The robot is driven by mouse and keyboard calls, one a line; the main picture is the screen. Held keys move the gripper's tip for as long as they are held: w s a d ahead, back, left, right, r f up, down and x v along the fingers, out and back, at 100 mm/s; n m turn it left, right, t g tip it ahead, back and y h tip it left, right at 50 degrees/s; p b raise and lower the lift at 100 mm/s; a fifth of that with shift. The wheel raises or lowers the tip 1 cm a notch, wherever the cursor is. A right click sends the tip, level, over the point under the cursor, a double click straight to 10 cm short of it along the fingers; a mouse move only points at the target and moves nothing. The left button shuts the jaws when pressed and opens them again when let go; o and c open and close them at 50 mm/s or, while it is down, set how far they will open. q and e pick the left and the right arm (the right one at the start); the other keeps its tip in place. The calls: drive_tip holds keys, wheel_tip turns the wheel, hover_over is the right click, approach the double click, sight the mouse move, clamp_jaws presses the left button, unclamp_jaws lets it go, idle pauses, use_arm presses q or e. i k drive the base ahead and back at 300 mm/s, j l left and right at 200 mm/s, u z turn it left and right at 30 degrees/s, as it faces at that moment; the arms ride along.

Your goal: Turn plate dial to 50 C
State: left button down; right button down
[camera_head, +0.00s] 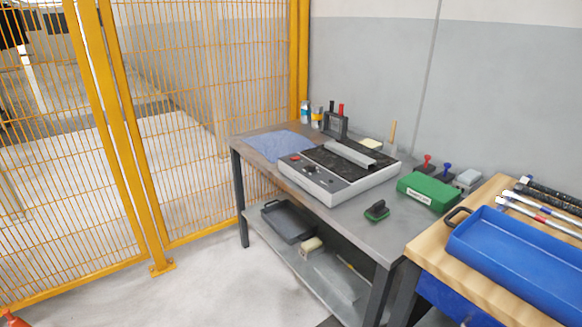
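A grey plate unit (330,191) with a dark top surface (324,159) stands on the metal workbench. A grey bar (349,152) lies across its top. Its sloped front panel carries a red button (295,157) and small dark controls (309,170), one of which may be the dial. They are too small to read a setting or any marks. Neither of my grippers is in view.
The metal workbench (375,236) also holds a blue cloth (278,146), a green box (428,191), a green-and-black brush (377,210) and bottles (305,112). A wooden bench (429,250) with a blue tray (515,262) adjoins it at right. Yellow fencing (150,215) bounds the left. Floor in front is clear.

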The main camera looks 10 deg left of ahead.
sight(311, 167)
drive_tip(key=i+j+z, duration=0.25)
drive_tip(key=i+j, duration=0.2)
drive_tip(key=j, duration=0.2)
drive_tip(key=i+j+z, duration=0.15)
drive_tip(key=j, duration=0.25)
drive_tip(key=i+j+z, duration=0.1)
drive_tip(key=i+j, duration=0.15)
drive_tip(key=i+j+z, duration=0.15)
drive_tip(key=j, duration=0.35)
